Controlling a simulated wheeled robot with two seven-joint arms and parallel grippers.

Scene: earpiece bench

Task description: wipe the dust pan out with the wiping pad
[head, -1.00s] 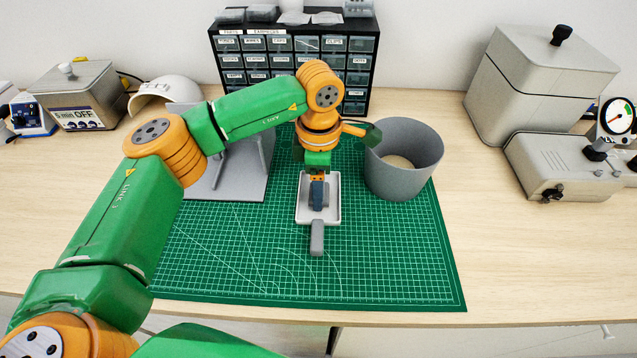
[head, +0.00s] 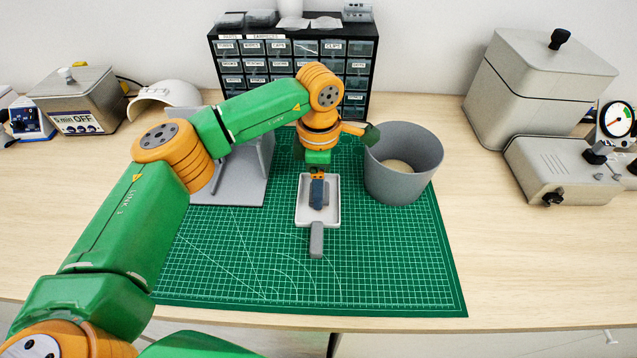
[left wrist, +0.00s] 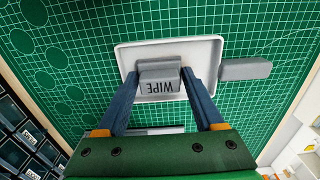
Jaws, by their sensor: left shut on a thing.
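The dust pan (head: 332,216) is a pale shallow tray with a grey handle (head: 316,240) toward the front, lying on the green mat. It also shows in the left wrist view (left wrist: 205,52). The wiping pad (left wrist: 160,80) is a grey block marked WIPE, within the pan's outline in the left wrist view. My left gripper (head: 318,200) points down over the pan. In the left wrist view its two blue fingers (left wrist: 158,82) are shut on the pad's sides. The fingers hide most of the pad in the head view. My right gripper is not in view.
A grey round bin (head: 404,180) stands right of the pan, close to my left wrist. A grey stand (head: 235,185) is at the left. A drawer cabinet (head: 290,60) stands behind. The front of the green mat (head: 390,270) is clear.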

